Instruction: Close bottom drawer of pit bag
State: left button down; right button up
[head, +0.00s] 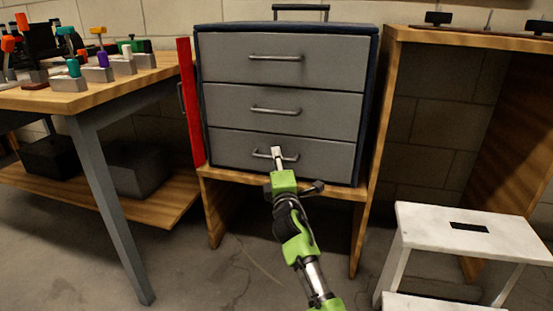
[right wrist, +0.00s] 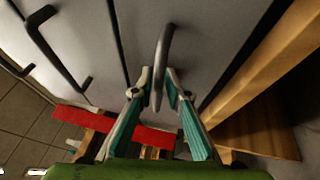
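The pit bag is a dark blue chest with three grey drawers; its frame (head: 287,27) shows in the head view. The bottom drawer (head: 330,157) looks flush or nearly flush with the drawers above. Its bar handle (right wrist: 163,50) is close up in the right wrist view. My right gripper (head: 277,151) is at this handle in the head view. In the wrist view its fingers (right wrist: 158,80) stand apart, one on each side of the bar, with no clear grip on it. My left gripper is not in view.
The chest stands on a wooden shelf unit (head: 360,222). A red upright panel (head: 191,103) is at its left. A workbench (head: 95,98) with tools is further left. A white step stool (head: 470,220) stands at the lower right. The floor (head: 190,270) in front is bare.

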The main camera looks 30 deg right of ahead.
jog(key=shift+r, duration=0.1)
jog(key=v, duration=1.2)
